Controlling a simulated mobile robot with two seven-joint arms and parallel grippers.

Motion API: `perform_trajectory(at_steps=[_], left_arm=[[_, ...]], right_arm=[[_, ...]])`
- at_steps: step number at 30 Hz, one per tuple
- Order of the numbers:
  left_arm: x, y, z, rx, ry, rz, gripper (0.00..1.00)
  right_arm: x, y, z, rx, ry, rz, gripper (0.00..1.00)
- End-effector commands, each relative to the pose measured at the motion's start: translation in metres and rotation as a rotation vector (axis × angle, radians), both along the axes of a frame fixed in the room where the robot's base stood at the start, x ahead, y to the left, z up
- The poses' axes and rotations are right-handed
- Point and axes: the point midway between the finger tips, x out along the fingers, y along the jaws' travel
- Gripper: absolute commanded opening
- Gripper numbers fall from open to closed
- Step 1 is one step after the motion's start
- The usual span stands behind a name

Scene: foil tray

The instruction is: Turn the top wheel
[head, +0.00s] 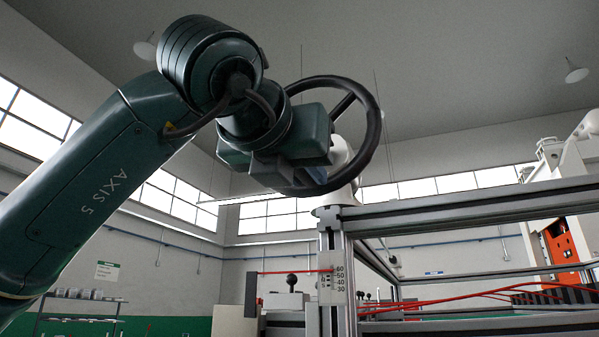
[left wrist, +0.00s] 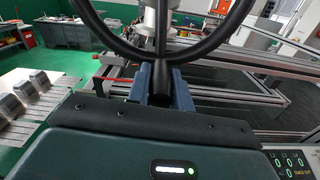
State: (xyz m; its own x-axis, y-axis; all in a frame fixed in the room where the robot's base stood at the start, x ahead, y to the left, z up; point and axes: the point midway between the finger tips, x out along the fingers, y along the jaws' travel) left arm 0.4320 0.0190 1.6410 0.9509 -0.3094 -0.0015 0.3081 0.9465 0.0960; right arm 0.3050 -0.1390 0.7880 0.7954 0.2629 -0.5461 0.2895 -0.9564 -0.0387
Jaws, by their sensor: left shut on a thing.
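The top wheel (head: 372,140) is a large black ring with spokes, on a white mount at the top of an aluminium post. It stands tilted in the head view. In the left wrist view the wheel (left wrist: 222,36) curves across the top, with a dark spoke running up from its rim. My left gripper (head: 300,180) is at the lower left part of the wheel in the head view. In the left wrist view its two blue-grey fingers (left wrist: 162,84) are shut on a dark part of the wheel at the rim; the exact contact is partly hidden. My right gripper is not in view.
An aluminium frame (head: 470,214) extends right from the post, with red cables (head: 450,300) below. A scale plate (head: 338,284) is on the post. An orange and white machine (head: 562,250) stands at the right. Shiny metal pieces (left wrist: 38,82) lie at the left in the wrist view.

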Motion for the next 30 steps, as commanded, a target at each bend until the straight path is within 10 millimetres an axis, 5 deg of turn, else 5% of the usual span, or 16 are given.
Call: perform_trajectory(at_steps=[30], left_arm=[[-0.017, -0.047, 0.023, -0.537, 0.167, 0.000, 0.00]], right_arm=[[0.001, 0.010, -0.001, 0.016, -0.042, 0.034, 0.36]])
